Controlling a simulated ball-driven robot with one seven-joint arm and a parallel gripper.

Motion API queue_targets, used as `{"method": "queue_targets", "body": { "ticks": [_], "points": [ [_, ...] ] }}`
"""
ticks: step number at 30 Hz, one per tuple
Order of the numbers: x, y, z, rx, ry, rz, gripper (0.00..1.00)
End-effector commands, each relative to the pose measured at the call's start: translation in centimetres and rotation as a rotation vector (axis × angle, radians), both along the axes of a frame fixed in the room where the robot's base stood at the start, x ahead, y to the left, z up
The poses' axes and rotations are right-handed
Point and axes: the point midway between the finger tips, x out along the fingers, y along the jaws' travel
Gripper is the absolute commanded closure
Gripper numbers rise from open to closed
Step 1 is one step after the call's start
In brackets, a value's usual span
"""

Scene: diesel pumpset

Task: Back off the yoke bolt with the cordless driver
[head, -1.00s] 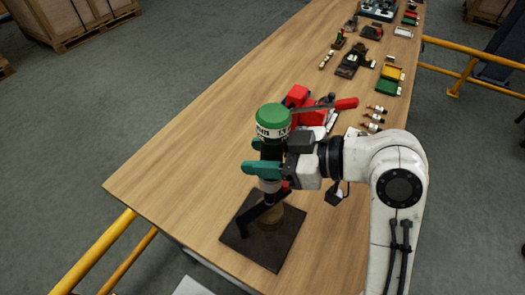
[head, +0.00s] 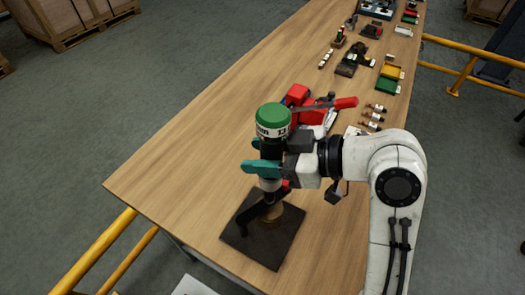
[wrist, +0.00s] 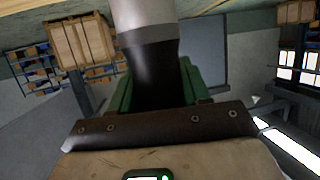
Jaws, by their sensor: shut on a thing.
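My gripper (head: 262,166), with teal fingers, is shut on the cordless driver, which has a green cap (head: 273,116) and a dark body. The driver stands about upright, its grey nose (head: 270,184) pointing down at the yoke fixture. Its black body (wrist: 152,78) and grey part (wrist: 145,20) also show between green fingers in the wrist view. The fixture has a dark base plate (head: 262,250), a black arm (head: 248,212) and a brass-coloured round part (head: 292,214). The yoke bolt is hidden under the driver, so I cannot tell whether the nose touches it.
A red tool with a long handle (head: 345,103) lies just behind the driver. Several small bottle-like parts (head: 373,117) and green and yellow trays (head: 389,78) lie farther back. The wooden table (head: 190,150) is clear at left. Yellow rails (head: 105,252) run beside it.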

Motion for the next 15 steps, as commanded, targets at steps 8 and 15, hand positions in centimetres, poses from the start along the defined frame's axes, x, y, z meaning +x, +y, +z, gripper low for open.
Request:
{"method": "queue_targets", "body": {
  "ticks": [8, 15],
  "points": [
    [0.01, 0.02, 0.08, 0.001, -0.003, 0.000, 1.00],
    [0.01, 0.02, -0.42, 0.002, -0.003, 0.000, 1.00]
  ]
}}
